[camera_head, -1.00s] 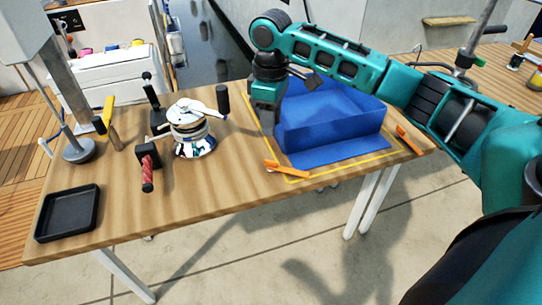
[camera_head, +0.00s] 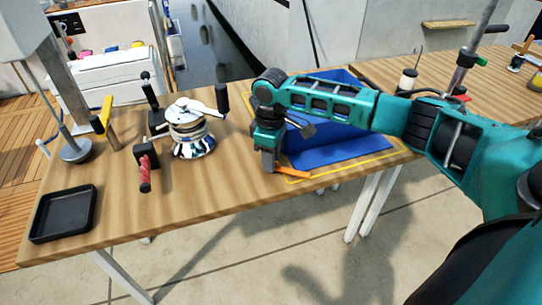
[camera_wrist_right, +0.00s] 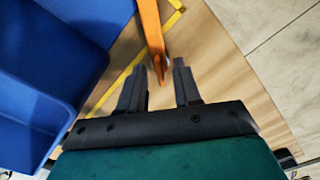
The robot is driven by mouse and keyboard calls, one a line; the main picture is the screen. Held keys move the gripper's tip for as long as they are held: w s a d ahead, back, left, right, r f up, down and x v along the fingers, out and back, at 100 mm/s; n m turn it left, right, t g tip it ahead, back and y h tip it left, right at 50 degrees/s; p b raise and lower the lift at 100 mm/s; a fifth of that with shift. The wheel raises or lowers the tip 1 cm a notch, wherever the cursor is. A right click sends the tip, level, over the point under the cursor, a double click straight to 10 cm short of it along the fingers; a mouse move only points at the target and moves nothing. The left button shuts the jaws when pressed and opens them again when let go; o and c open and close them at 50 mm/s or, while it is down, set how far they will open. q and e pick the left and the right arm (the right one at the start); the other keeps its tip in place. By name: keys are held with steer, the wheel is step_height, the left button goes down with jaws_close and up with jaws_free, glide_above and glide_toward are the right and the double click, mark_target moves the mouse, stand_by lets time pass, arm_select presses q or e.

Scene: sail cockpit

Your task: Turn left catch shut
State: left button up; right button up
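The left catch (camera_head: 293,173) is an orange lever at the front left of the blue box, lying along the yellow outline. My right gripper (camera_head: 269,168) is low over the table at the catch's left end. In the right wrist view, its two fingers (camera_wrist_right: 160,82) are spread apart, with the tip of the orange catch (camera_wrist_right: 151,30) in front of and between them. I cannot tell whether they touch it. The blue box (camera_head: 345,148) is partly hidden by my right arm. The other orange catch is not visible now. My left gripper is not in view.
A chrome winch (camera_head: 193,135) with a handle stands left of my gripper. A red-gripped tool (camera_head: 145,175) and a black tray (camera_head: 63,213) are further left. The front table between the winch and the catch is clear. Several items stand at the back right.

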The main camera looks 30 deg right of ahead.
jaws_close()
stand_by(1.3)
